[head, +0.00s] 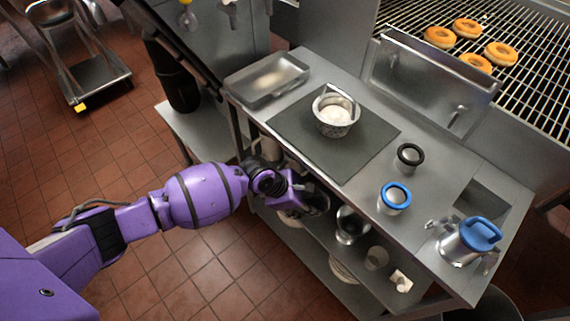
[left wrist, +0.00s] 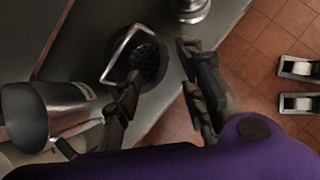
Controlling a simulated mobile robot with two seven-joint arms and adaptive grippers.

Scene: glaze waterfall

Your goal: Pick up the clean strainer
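A dark perforated strainer (left wrist: 152,62) with a bent metal handle sits on the lower shelf in the left wrist view. In the head view it is mostly hidden behind my left gripper (head: 305,201), which reaches in at the table's front edge. The left wrist view shows my left gripper (left wrist: 165,95) open, one finger overlapping the strainer's near side and the other apart on its right. I cannot tell whether the finger touches it. Another strainer (head: 335,112), holding white glaze, stands on the dark mat on the tabletop. My right gripper is not in view.
A metal pitcher (left wrist: 45,112) stands left of the strainer in the left wrist view. A metal vessel (head: 351,226) and white cups share the lower shelf (head: 336,238). The tabletop overhangs this shelf. A tray (head: 267,78), blue-rimmed jar (head: 394,197) and blue-lidded container (head: 470,240) stand above.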

